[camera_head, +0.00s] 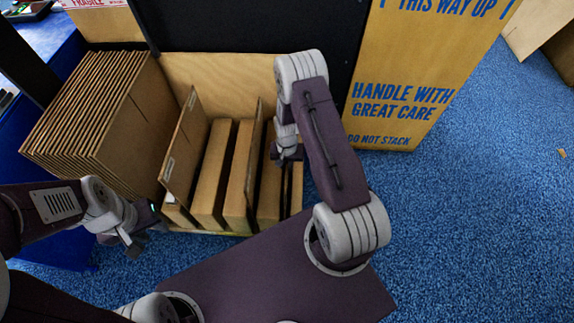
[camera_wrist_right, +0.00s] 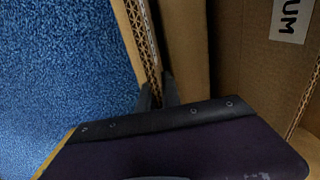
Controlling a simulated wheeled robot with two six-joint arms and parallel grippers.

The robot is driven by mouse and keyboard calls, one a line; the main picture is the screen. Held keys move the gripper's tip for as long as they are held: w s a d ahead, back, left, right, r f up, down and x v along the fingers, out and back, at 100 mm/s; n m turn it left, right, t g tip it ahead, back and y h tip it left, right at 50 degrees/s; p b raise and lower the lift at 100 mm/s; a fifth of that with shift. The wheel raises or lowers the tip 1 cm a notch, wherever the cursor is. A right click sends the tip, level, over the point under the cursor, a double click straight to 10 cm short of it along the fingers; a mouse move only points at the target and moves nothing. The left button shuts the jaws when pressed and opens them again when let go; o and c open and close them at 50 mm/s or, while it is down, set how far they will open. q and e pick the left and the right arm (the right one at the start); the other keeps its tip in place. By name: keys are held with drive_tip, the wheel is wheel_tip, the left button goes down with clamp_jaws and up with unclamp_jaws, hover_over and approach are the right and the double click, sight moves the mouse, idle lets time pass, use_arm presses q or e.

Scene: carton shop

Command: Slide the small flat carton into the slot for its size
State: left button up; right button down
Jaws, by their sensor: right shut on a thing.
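The slotted carton rack (camera_head: 190,105) is made of board dividers, with several brown cartons standing upright in it. In the rightmost bay stands a narrow carton (camera_head: 267,195); I cannot tell for sure which one is the small flat carton. My right gripper (camera_head: 287,152) is down at the rack's right end. In the right wrist view its fingers (camera_wrist_right: 158,90) are closed on a corrugated board edge (camera_wrist_right: 146,35), with a brown carton (camera_wrist_right: 186,50) close beside it. My left gripper (camera_head: 132,243) is outside the rack's front left corner and looks open and empty.
A stack of folded cartons (camera_head: 95,120) stands left of the rack. A large printed carton (camera_head: 405,85) stands behind right. In the right wrist view a divider carries a white label (camera_wrist_right: 291,20) ending in "UM". Blue carpet (camera_head: 470,220) is free on the right.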

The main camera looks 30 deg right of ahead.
drive_tip(key=shift+f+b, duration=0.85)
drive_tip(key=shift+f, duration=0.7)
drive_tip(key=c, duration=1.5)
unclamp_jaws()
drive_tip(key=shift+r, duration=0.15)
wheel_tip(320, 180, up, 8)
drive_tip(key=p, duration=0.4)
drive_tip(key=shift+r, duration=0.4)
